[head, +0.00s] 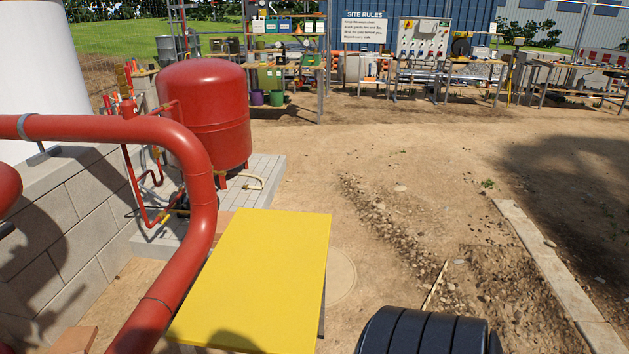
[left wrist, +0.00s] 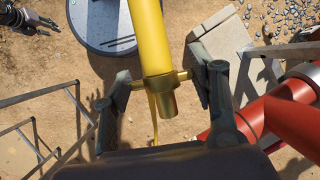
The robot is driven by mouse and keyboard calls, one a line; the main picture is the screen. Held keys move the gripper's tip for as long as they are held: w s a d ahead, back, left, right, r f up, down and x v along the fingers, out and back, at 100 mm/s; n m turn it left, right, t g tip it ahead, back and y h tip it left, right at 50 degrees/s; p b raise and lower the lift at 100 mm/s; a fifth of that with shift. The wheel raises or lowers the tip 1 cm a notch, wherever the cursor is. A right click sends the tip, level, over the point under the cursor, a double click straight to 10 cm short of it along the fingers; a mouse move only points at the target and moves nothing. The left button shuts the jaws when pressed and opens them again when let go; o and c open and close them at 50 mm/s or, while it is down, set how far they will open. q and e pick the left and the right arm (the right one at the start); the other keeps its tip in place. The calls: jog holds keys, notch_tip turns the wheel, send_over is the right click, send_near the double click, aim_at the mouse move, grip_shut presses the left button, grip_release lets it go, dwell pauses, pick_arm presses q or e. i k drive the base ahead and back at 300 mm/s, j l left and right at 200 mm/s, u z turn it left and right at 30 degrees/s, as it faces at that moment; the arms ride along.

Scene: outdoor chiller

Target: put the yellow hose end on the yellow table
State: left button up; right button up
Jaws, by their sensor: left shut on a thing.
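The yellow table (head: 262,275) stands low at the bottom centre of the head view, and its top is bare. In the left wrist view, the yellow hose end (left wrist: 150,40) is a thick yellow hose with a brass coupling (left wrist: 157,92) at its lower end. My left gripper (left wrist: 160,80) has a finger on each side of the coupling's cross lugs and is shut on it. The hose runs up out of that view. My left gripper does not show in the head view. A dark gripper (left wrist: 32,20), seemingly my right, shows small at the top left of the wrist view.
A thick red pipe (head: 203,200) bends down along the table's left side. A red tank (head: 205,112) stands on a tiled plinth behind it. Grey metal rails (left wrist: 55,100) and red pipes (left wrist: 280,115) flank my left gripper. Dirt ground at right is fairly open.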

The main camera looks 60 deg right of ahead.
aim_at(293, 240)
jog(key=l+z, duration=0.2)
jog(key=l, duration=0.25)
jog(key=l+z, duration=0.2)
jog(key=l, duration=0.25)
jog(key=i+l+z, duration=0.2)
jog(key=l, duration=0.2)
jog(key=l+z, duration=0.25)
jog(key=l, duration=0.2)
jog(key=i+l+z, duration=0.2)
jog(key=l, duration=0.2)
